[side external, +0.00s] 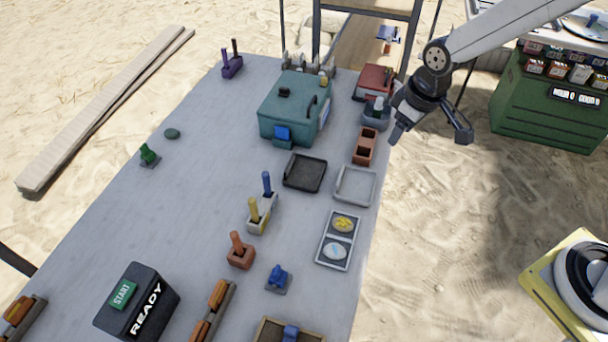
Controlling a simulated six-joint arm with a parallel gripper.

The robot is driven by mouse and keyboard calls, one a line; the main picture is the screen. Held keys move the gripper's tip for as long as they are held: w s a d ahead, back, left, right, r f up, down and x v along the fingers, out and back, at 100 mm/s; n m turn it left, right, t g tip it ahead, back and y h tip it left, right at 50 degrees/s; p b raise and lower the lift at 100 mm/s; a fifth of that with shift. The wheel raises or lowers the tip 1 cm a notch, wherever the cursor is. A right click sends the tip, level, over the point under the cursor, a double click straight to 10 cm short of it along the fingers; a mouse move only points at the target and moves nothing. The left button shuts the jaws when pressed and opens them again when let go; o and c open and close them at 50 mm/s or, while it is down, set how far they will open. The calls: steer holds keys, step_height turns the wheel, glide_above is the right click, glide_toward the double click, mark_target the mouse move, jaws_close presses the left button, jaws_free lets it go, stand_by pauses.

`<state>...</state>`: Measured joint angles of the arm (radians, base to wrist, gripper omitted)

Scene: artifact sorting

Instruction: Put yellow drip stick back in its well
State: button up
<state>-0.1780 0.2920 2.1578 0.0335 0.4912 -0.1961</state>
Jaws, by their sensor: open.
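A yellow stick (253,209) stands upright at the near left end of a pale block (266,214) in the middle of the table. A blue stick (267,183) stands upright at the block's far end. The lower end of the yellow stick meets the block; how deep it sits in a well I cannot tell. My gripper (431,134) is open and empty. It is at the upper right, near the table's right edge, well apart from the yellow stick.
An orange stick in a brown block (240,256) stands just in front of the pale block. A black tray (304,173), a grey tray (355,186) and a framed pair of discs (339,240) lie to the right. A teal box (292,110) stands behind. The table's left half is mostly clear.

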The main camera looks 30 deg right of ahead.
steer(key=s+d+m, duration=0.4)
steer(key=s+d, duration=0.3)
steer(key=s, duration=0.3)
steer(key=shift+s+d+f+h, duration=0.15)
steer(key=shift+s+h, duration=0.15)
steer(key=shift+s, duration=0.05)
